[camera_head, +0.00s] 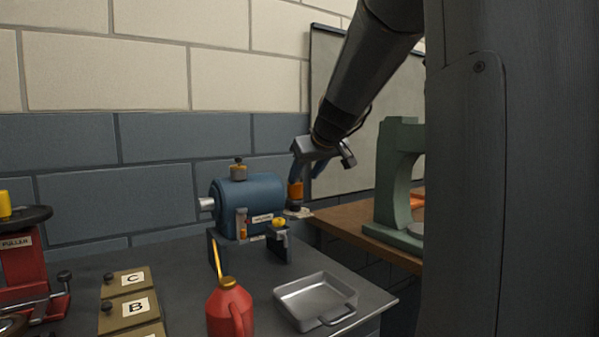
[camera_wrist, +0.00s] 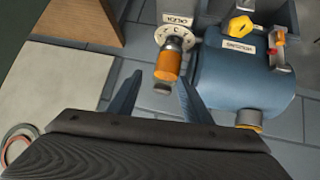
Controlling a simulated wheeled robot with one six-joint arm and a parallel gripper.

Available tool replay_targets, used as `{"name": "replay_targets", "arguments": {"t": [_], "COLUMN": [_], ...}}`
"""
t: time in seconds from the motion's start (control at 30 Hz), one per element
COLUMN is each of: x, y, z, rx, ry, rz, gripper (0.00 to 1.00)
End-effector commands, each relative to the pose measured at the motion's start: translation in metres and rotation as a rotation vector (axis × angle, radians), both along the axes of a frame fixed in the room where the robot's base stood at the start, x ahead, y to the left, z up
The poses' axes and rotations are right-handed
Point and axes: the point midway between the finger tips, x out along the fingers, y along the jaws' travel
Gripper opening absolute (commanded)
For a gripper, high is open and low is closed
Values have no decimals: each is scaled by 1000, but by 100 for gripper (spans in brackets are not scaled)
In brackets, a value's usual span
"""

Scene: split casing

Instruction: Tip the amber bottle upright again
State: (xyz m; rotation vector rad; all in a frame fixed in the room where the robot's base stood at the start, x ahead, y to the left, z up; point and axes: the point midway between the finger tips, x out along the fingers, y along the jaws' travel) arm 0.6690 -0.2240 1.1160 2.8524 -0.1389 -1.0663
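My gripper (camera_head: 306,174) is open beside the right end of the blue motor. In the wrist view my gripper (camera_wrist: 160,77) has its two blue fingers spread apart. An amber-orange cylinder (camera_wrist: 168,65) with a dark end shows between the fingertips, at or just beyond them, not clasped. It also shows in the head view (camera_head: 295,190), roughly upright above a pale disc. I cannot tell whether this is the amber bottle. Another orange shape (camera_head: 418,201) lies low on the wooden bench behind the green press, partly hidden by my column; I cannot make out what it is.
The blue motor (camera_head: 252,200) stands close to my gripper, with small fittings in front. The grey bench bears a red oil can (camera_head: 230,308), a metal tray (camera_head: 316,300) and lettered boxes (camera_head: 128,307). The green press (camera_head: 388,195) stands on the wooden bench (camera_head: 350,222).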

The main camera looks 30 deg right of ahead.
Motion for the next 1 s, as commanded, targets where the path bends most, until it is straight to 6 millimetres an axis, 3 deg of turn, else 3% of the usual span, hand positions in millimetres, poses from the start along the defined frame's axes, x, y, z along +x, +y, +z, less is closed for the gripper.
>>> {"name": "replay_targets", "arguments": {"t": [0.13, 0.47, 1.0], "x": [13, 14, -40], "y": [8, 9, 19], "z": [-9, -5, 41], "rx": [4, 3, 3], "ry": [13, 8, 10], "rz": [11, 13, 15], "gripper": [45, 45, 45]}}
